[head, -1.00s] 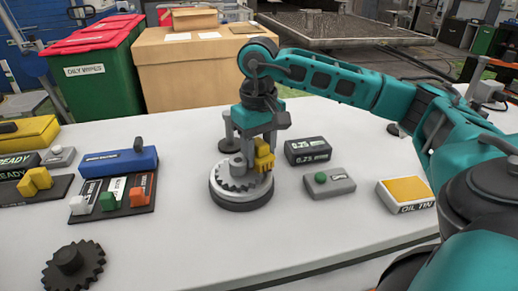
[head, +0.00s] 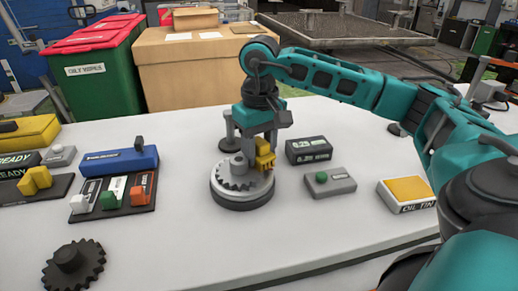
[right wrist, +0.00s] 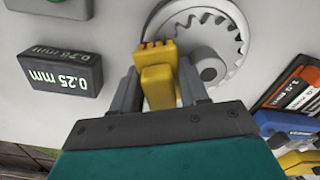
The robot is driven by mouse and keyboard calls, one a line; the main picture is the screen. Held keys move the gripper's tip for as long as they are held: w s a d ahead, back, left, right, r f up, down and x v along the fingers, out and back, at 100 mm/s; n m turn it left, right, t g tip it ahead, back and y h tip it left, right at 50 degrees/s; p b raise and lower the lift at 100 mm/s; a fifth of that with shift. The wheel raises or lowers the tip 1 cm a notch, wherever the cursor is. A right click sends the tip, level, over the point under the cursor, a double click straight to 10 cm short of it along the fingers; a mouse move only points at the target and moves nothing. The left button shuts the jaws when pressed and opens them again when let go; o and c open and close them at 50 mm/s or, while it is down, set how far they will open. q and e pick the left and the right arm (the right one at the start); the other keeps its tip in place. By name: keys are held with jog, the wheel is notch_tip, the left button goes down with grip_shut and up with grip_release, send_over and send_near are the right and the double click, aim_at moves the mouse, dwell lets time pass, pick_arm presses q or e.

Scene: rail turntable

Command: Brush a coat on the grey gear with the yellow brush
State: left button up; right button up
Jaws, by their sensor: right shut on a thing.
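The grey gear (head: 232,184) lies flat on the round turntable (head: 242,203), with a grey hub standing up from it. My right gripper (head: 262,140) is shut on the yellow brush (head: 264,152) and holds it over the gear's right rear side. I cannot tell whether the bristles touch the gear. My left gripper is not in view.
A black 0.25 mm block (head: 308,149), a grey box with a green button (head: 329,183) and an oil tin (head: 406,194) stand right. A dark tray with coloured blocks (head: 112,195), a blue block (head: 120,161) and a dark gear (head: 73,266) stand left. The front middle is clear.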

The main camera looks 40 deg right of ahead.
jog(key=shift+a, duration=0.4)
dwell(0.5)
jog(key=shift+d, duration=0.3)
jog(key=shift+d, duration=0.15)
dwell(0.3)
jog(key=shift+d+r+p, duration=0.1)
jog(key=shift+r+p, duration=2.5)
jog(key=shift+r, duration=0.95)
